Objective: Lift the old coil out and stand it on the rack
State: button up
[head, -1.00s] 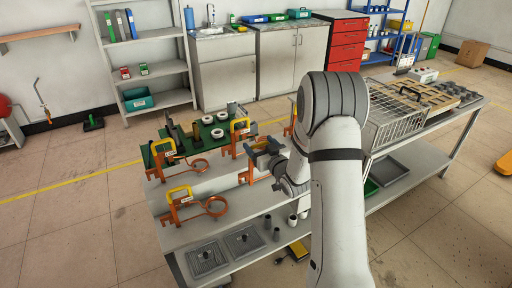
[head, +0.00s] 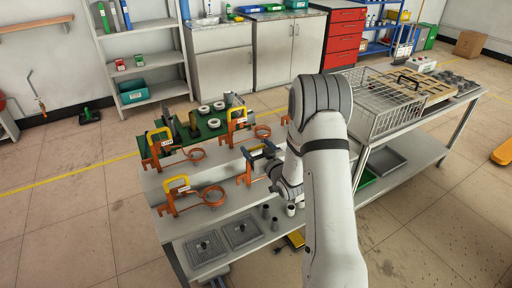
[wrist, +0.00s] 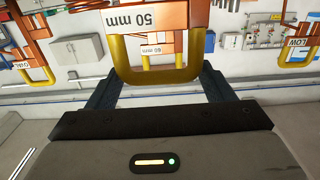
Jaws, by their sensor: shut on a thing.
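My gripper (head: 262,153) is shut on the yellow handle of a coil (head: 245,175) with an orange body. In the wrist view, the handle of this coil (wrist: 158,17) sits between my two dark fingers (wrist: 158,84); its label reads 50 mm. The head view shows the coil upright beside the pale rack (head: 225,182) or over it; I cannot tell whether its foot touches. Other orange coils with yellow handles stand at the rack: one at front left (head: 178,186), one at back left (head: 160,140) and one behind (head: 237,118). My gripper hides part of the held coil.
A green mat (head: 187,143) with white rings lies behind the rack. A wire basket (head: 385,110) stands on the bench to the right, beyond my arm. The floor at left is open.

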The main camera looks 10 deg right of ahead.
jog(key=o, duration=1.5)
jog(key=b+v, duration=0.2)
jog(key=v, duration=0.6)
jog(key=shift+w+r, duration=0.1)
jog(key=shift+r, duration=0.05)
